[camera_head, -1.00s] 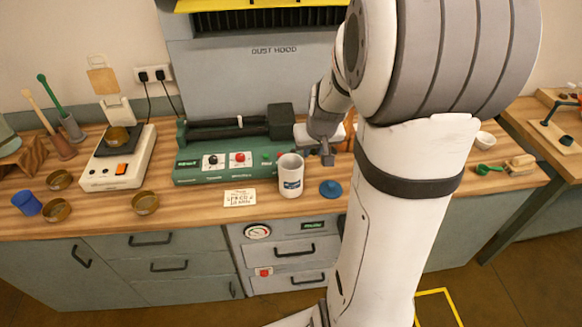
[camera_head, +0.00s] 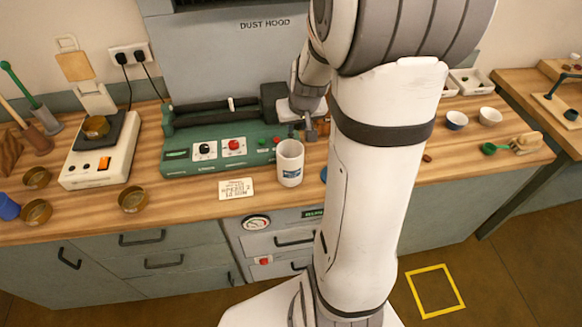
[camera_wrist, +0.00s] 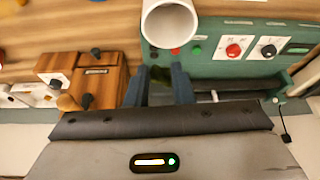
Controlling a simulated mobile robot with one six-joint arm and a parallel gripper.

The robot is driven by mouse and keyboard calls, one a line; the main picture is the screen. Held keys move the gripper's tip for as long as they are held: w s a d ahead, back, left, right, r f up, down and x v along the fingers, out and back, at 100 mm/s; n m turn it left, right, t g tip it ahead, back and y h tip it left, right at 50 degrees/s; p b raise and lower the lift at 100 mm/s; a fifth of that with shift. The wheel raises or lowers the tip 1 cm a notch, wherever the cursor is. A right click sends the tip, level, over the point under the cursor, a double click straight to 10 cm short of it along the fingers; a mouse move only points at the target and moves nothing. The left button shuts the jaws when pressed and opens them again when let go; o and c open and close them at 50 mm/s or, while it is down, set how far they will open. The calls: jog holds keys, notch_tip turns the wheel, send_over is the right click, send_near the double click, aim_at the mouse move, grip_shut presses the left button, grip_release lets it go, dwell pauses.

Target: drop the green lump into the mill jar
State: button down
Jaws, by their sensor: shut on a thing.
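The white mill jar (camera_head: 290,165), open-topped with a blue label, stands on the bench in front of the green mill. In the wrist view its rim (camera_wrist: 168,25) shows at the top, just beyond the fingertips. My gripper (camera_head: 310,134) is above the bench, slightly right of and behind the jar in the head view. In the wrist view my gripper (camera_wrist: 159,80) has its two blue-grey fingers closed on a small dark green lump (camera_wrist: 160,73). The lump is outside the jar's mouth in that view and is mostly hidden by the fingers.
The green mill (camera_head: 215,150) with knobs stands behind the jar. A blue lid (camera_head: 323,174) is partly hidden behind my arm. A paper note (camera_head: 237,188) lies left of the jar. A scale (camera_head: 98,165) and brass dishes (camera_head: 134,199) are farther left. A wooden drawer box (camera_wrist: 108,80) shows in the wrist view.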

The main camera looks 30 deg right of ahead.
notch_tip(320, 180, down, 2)
jog(key=shift+s+b, duration=0.1)
jog(key=shift+b, duration=0.3)
jog(key=c, duration=1.2)
grip_release()
jog(key=shift+o, duration=0.2)
jog(key=b+v, duration=0.1)
jog(key=v, duration=0.6)
jog(key=shift+r, duration=0.4)
jog(key=shift+s+a, duration=0.1)
jog(key=shift+s, duration=0.1)
